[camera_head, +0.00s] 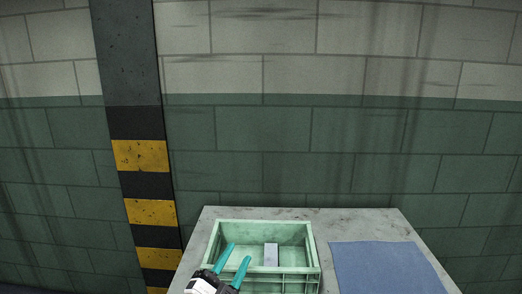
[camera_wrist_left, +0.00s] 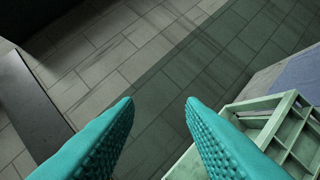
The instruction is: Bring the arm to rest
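My left gripper (camera_head: 234,262) is at the bottom of the head view, in front of and partly over the near left part of a green crate (camera_head: 302,275). Its two teal fingers are spread apart with nothing between them. In the left wrist view the same gripper (camera_wrist_left: 160,105) shows open and empty, with the crate (camera_wrist_left: 262,101) to the right of the fingers. A pale grey block (camera_head: 271,255) stands inside the crate, right of the fingers and apart from them. My right gripper is not in either view.
The crate is on a grey table (camera_head: 350,220). A blue mat (camera_head: 385,268) lies to the right of the crate. Behind stand a block wall (camera_head: 300,150) and a post with yellow and black bands (camera_head: 145,156). The space above the table is clear.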

